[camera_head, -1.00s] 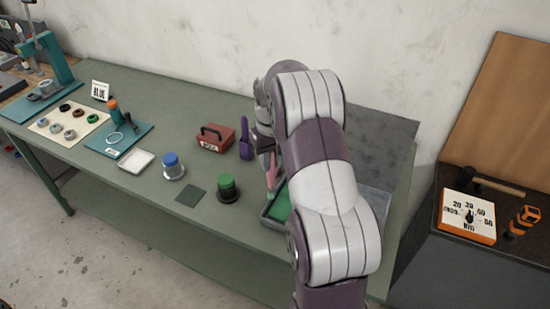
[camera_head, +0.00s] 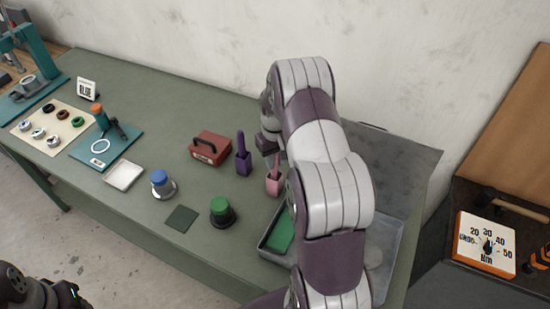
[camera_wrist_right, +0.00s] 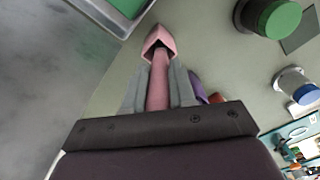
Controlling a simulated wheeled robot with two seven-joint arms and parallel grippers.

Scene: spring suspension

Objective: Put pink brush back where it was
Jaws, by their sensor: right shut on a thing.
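The pink brush (camera_wrist_right: 158,88) is between the fingers of my right gripper (camera_wrist_right: 160,75) in the right wrist view. Its handle runs down into the opening of a pink holder (camera_wrist_right: 159,41); how deep it sits is hidden. In the head view the pink holder (camera_head: 274,186) stands upright on the green table, right of the purple brush and its holder (camera_head: 242,160). My right gripper (camera_head: 270,145) is above it, partly hidden by my arm. A dark end part of my left arm (camera_head: 40,292) shows at the lower left; its fingers are not clear.
The green tray (camera_head: 280,235) lies close in front of the pink holder. A red toolbox (camera_head: 210,148), a green-topped pot (camera_head: 222,210) and a blue-topped pot (camera_head: 162,183) stand to the left.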

